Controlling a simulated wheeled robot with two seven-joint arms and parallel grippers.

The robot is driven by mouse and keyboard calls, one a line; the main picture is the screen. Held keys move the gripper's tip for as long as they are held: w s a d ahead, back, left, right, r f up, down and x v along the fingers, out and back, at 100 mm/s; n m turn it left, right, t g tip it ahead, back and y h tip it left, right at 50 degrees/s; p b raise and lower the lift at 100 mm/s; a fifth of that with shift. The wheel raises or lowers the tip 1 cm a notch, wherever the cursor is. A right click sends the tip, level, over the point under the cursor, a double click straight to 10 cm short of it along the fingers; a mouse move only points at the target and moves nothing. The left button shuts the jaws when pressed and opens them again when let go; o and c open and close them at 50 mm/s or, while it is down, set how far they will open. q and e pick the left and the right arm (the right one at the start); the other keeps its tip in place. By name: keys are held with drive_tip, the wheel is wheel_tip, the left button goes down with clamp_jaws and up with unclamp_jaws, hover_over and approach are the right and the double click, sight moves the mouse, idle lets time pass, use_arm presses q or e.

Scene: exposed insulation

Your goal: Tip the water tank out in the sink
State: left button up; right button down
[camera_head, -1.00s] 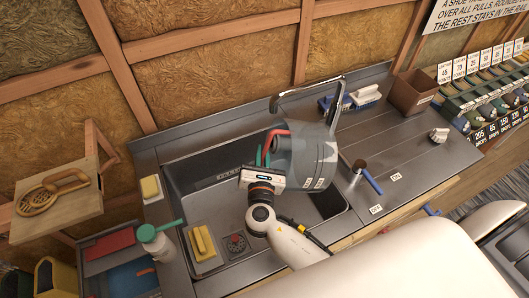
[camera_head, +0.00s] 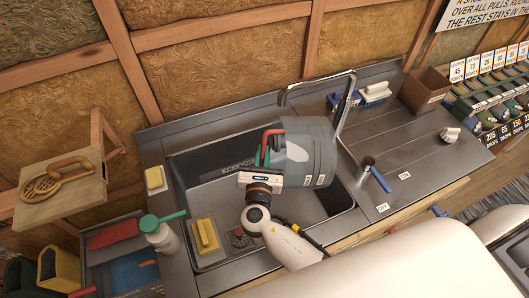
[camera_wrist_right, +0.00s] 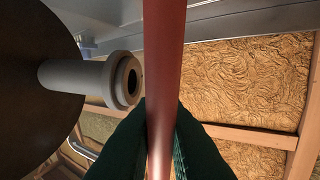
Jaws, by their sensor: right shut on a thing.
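The grey water tank (camera_head: 308,150) is tipped onto its side above the right part of the sink (camera_head: 205,195). Its red handle (camera_head: 272,133) is at its left end. My right gripper (camera_head: 262,160) is shut on this handle. In the right wrist view, the green fingertips (camera_wrist_right: 160,135) press on both sides of the red handle (camera_wrist_right: 165,60). The tank's grey spout (camera_wrist_right: 95,78) shows there, left of the handle, with an open dark mouth. No water is visible. My left gripper is out of view.
The faucet (camera_head: 345,100) arches close behind the tank. Brushes (camera_head: 372,94) and a brown box (camera_head: 425,90) stand back right.

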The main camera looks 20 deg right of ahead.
drive_tip(key=shift+w+a+f+n+t+p, duration=0.1)
drive_tip(key=shift+w+a+f+n+t, duration=0.1)
drive_tip(key=shift+a+n, duration=0.6)
drive_tip(key=shift+w+a+f+n+t+p, duration=0.1)
drive_tip(key=shift+w+a+n, duration=0.05)
drive_tip(key=shift+a+n, duration=0.65)
drive_tip(key=shift+w+a+f+n+t+p, duration=0.1)
drive_tip(key=shift+w+a+n, duration=0.1)
drive_tip(key=shift+a+n, duration=0.6)
drive_tip(key=shift+d, duration=0.1)
idle(0.3)
drive_tip(key=shift+h, duration=0.3)
idle(0.4)
